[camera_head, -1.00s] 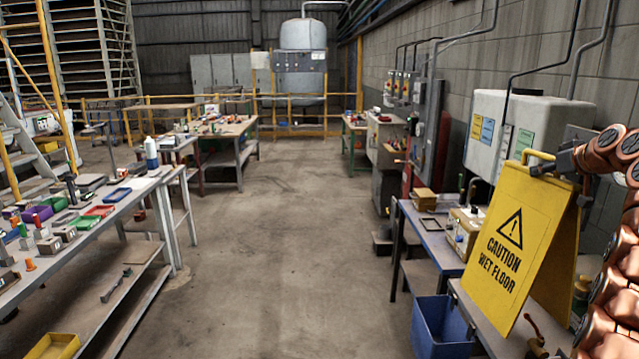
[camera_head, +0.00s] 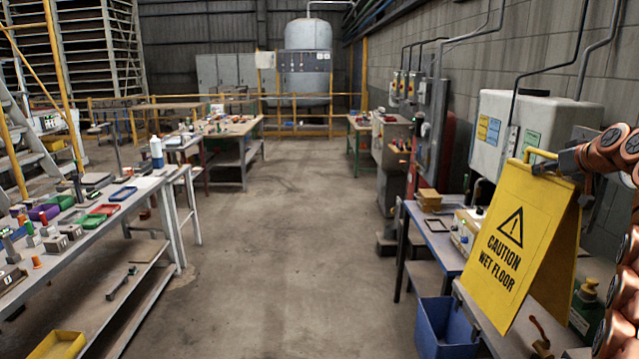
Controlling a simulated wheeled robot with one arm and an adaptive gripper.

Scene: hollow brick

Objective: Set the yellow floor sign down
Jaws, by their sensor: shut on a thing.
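The yellow floor sign (camera_head: 507,247) reads "CAUTION WET FLOOR" and hangs at the right of the head view, in front of the right-hand benches. Its panels are slightly spread and it is tilted. My gripper (camera_head: 552,163) is shut on the sign's top handle and holds it up. The fingertips are small and partly hidden in the picture. The sign's lower edge is above the floor, at bench-top height in the view.
A clear concrete aisle (camera_head: 280,240) runs down the middle. A cluttered grey workbench (camera_head: 150,190) stands on the left.

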